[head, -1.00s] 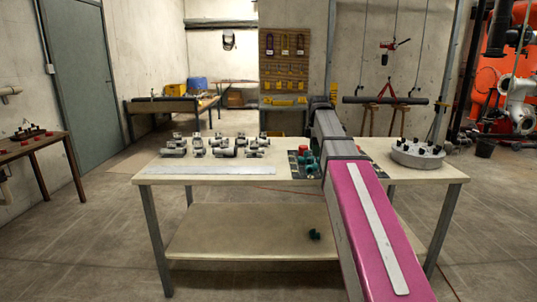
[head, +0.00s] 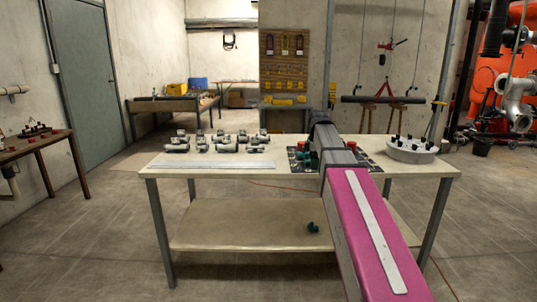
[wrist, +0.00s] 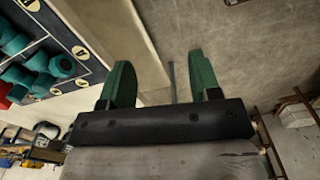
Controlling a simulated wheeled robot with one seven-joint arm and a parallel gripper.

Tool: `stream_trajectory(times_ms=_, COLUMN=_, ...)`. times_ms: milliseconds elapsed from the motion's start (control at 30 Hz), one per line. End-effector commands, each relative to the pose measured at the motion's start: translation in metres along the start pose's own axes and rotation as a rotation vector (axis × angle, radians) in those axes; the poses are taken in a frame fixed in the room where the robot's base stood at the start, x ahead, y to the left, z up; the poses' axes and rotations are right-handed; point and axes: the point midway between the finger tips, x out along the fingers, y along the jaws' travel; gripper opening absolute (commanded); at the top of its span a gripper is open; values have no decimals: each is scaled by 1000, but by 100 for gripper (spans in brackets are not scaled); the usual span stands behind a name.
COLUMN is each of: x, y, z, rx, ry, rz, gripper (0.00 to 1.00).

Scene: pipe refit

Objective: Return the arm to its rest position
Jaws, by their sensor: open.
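My gripper (wrist: 162,85) shows in the wrist view with its two green fingers spread apart and nothing between them. Beyond the fingers are the table edge and the floor. In the head view my pink and grey arm reaches forward over the right half of the workbench (head: 225,175). The gripper itself is hidden behind the arm there. A dark board (wrist: 75,35) with teal and red fittings lies on the bench, to the left of the fingers in the wrist view.
Several grey pipe fittings (head: 228,146) stand on the bench's left half, behind a pale flat strip (head: 215,164). A round grey holder (head: 411,151) with black pieces stands at right. Floor around the bench is clear.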

Motion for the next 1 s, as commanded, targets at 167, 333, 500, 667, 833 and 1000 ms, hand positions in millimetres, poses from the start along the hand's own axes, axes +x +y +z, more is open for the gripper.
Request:
stream_trajectory(times_ms=167, x=38, y=-12, z=2, rx=112, ry=0, rz=-1, gripper=57)
stream_trajectory(times_ms=333, x=89, y=-31, z=5, rx=281, ry=-1, rz=-3, gripper=57)
stream_trajectory(times_ms=500, x=150, y=-58, z=10, rx=502, ry=-1, rz=-3, gripper=57)
stream_trajectory(times_ms=667, x=204, y=-88, z=15, rx=712, ry=-1, rz=-2, gripper=57)
stream_trajectory(times_ms=833, x=254, y=-123, z=21, rx=934, ry=0, rz=0, gripper=57)
stream_trajectory(times_ms=1000, x=298, y=-160, z=27, rx=1151, ry=0, rz=0, gripper=57)
